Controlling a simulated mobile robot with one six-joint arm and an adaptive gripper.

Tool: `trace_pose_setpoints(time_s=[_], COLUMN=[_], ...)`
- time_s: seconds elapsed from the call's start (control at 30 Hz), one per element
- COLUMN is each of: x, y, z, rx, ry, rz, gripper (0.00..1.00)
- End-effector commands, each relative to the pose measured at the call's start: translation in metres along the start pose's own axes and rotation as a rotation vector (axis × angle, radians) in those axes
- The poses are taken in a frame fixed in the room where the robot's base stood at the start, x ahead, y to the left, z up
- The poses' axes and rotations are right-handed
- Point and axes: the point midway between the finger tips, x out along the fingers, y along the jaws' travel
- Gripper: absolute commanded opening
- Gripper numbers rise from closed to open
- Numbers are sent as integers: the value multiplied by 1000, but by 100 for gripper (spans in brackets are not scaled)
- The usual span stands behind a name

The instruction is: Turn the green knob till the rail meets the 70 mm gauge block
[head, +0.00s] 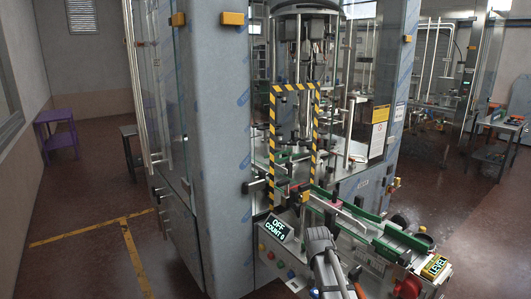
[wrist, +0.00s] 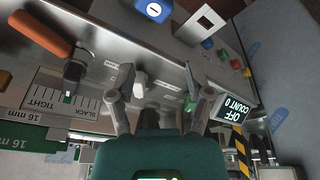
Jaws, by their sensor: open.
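My gripper (wrist: 159,80) is open in the wrist view, its two fingers spread in front of a grey machine panel. In the head view my gripper (head: 318,236) is at the lower middle, by the conveyor. A small green part (wrist: 190,103) shows beside the right finger; I cannot tell if it is the green knob. A pale grey knob-like part (wrist: 140,84) shows between the fingers, nearer the left one. Green guide rails (head: 351,213) run along the conveyor in the head view. I cannot make out a 70 mm gauge block; labels reading 16 mm (wrist: 24,143) show at lower left.
An orange-handled lever (wrist: 40,34) stands by a SLACK–TIGHT scale (wrist: 66,100). The display (head: 279,228) reads OFF, COUNT 0. A striped frame (head: 272,140) stands behind. A LEVEL sign (head: 435,267) is at right.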

Motion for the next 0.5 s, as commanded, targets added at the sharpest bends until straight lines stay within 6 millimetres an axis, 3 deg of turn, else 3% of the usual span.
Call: trace_pose_setpoints(time_s=[0.03,0.17,0.3,0.4,0.5], x=[6,14,22,25,25], y=[5,17,31,38,42], z=[22,74,140,173,194], rx=[-15,-76,-158,-205,-240], ry=[-17,-80,-162,-207,-237], rz=[-2,-12,-33,-48,-61], gripper=[66,66,66,66,66])
